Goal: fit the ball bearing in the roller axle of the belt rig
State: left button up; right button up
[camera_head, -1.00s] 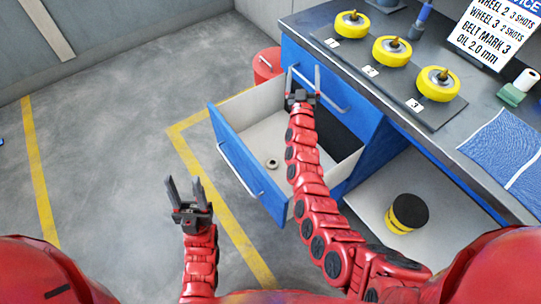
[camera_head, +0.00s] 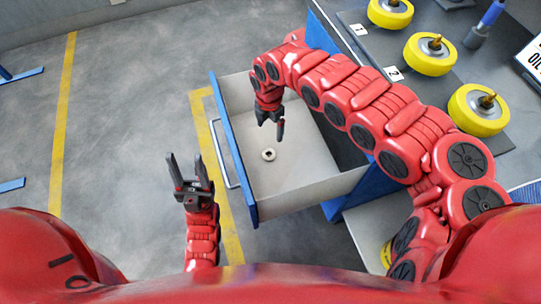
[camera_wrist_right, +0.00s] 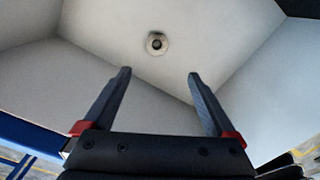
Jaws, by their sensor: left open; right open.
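The ball bearing (camera_head: 268,154), a small pale ring with a dark centre, lies flat on the floor of the open drawer (camera_head: 238,166). It also shows in the right wrist view (camera_wrist_right: 157,43), beyond and between the fingertips. My right gripper (camera_head: 279,136) points down into the drawer, above and slightly right of the bearing in the head view. It is open and empty, with its fingers (camera_wrist_right: 160,73) spread apart in the wrist view. My left gripper (camera_head: 188,158) is open and empty, pointing up, left of the drawer over the floor. I cannot make out the belt rig or its roller axle.
Yellow wheels (camera_head: 430,54) stand on a dark numbered mat on the workbench, right of the drawer. A blue-handled tool (camera_head: 485,24) stands behind them. The drawer walls surround the bearing; the drawer floor is otherwise clear. Open floor lies to the left.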

jog(key=b, duration=0.2)
send_over(269, 156)
jog(key=f, duration=1.1)
jog(key=shift+s, duration=0.35)
jog(key=f, duration=0.1)
jog(key=f+b, duration=0.1)
jog(key=f, duration=0.3)
jog(key=shift+w+f+b, duration=0.1)
jog(key=shift+w+b, duration=0.2)
jog(key=shift+w, duration=0.05)
grip_shut()
notch_tip(269, 156, up, 10)
jog(key=p, duration=0.2)
